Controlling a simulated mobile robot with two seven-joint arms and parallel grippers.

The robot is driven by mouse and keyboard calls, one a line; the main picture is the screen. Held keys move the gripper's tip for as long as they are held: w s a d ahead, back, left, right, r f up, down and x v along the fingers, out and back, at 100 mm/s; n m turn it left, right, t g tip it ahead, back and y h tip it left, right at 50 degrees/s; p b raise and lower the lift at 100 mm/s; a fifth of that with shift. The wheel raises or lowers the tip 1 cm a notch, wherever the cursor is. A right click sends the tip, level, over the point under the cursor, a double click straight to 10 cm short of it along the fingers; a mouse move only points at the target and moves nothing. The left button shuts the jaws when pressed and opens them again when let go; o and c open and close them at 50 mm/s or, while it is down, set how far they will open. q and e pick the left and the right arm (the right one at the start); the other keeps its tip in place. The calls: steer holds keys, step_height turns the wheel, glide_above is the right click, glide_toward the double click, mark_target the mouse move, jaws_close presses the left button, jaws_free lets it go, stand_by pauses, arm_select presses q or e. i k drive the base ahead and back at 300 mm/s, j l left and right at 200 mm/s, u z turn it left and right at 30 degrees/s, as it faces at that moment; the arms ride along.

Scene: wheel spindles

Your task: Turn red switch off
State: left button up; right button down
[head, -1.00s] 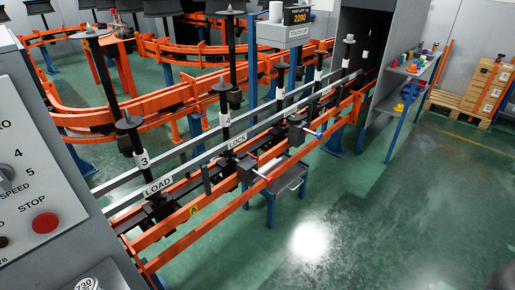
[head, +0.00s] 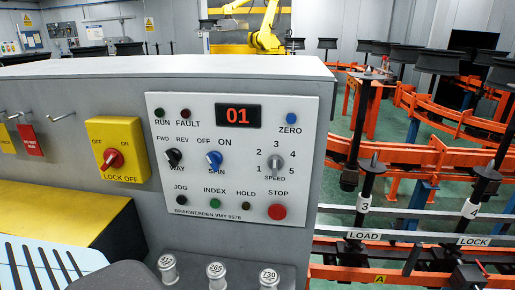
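Neither of my grippers is in view.
The white control panel (head: 233,190) carries knobs, small lights, a red STOP button (head: 277,212) and a display reading 01. A red tag (head: 31,140) hangs left of the switch. A yellow surface (head: 60,222) juts out below. Orange rails (head: 465,155) are at the right.

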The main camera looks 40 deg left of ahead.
mark_target(113, 158)
steer(key=u, duration=2.2)
